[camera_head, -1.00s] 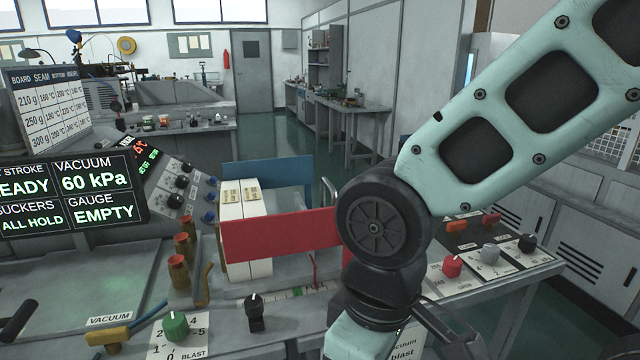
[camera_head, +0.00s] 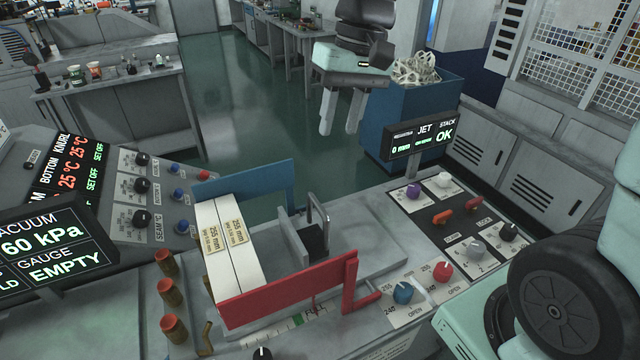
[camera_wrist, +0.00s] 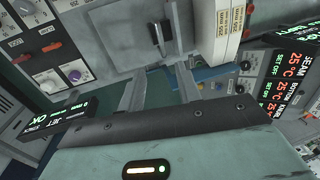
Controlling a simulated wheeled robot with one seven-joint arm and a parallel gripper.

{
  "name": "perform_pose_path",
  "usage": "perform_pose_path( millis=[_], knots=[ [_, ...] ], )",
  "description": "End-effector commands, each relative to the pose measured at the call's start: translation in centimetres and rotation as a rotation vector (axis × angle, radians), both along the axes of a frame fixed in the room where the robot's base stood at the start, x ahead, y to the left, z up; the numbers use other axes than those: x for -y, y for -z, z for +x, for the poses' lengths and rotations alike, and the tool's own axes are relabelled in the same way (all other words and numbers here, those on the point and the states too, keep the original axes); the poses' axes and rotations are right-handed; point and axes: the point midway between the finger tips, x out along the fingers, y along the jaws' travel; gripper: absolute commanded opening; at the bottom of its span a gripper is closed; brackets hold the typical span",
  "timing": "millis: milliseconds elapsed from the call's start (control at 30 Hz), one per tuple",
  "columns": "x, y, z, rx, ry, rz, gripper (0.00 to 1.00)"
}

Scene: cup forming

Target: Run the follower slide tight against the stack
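The stack (camera_head: 232,240) is a pair of white blocks labelled 255 mm, standing between a blue side plate (camera_head: 245,180) and a red side plate (camera_head: 290,292). The follower slide (camera_head: 290,238) is a grey upright plate with a black block and metal handle, right of the stack. A narrow gap appears between them. In the wrist view the slide's dark handle (camera_wrist: 160,36) shows left of the stack (camera_wrist: 222,30). My gripper (camera_head: 340,130) is open and empty, fingers pointing down, beyond and above the slide. Its spread fingers (camera_wrist: 159,82) also show in the wrist view.
A control panel with knobs (camera_head: 440,268) lies right of the slide. A display (camera_head: 422,140) reading JET, STACK OK stands behind it. A blue bin (camera_head: 415,100) of scrap stands further back. Brown-topped posts (camera_head: 172,292) stand left of the stack. Bare bench (camera_head: 370,240) lies right of the slide.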

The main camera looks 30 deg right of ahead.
Motion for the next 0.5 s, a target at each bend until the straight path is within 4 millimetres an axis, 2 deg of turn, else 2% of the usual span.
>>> perform_pose_path(
  millis=[500],
  knots=[
    [-2.2, 10.3, -0.2, -0.007, -0.004, 0.001, 0.34]
  ],
)
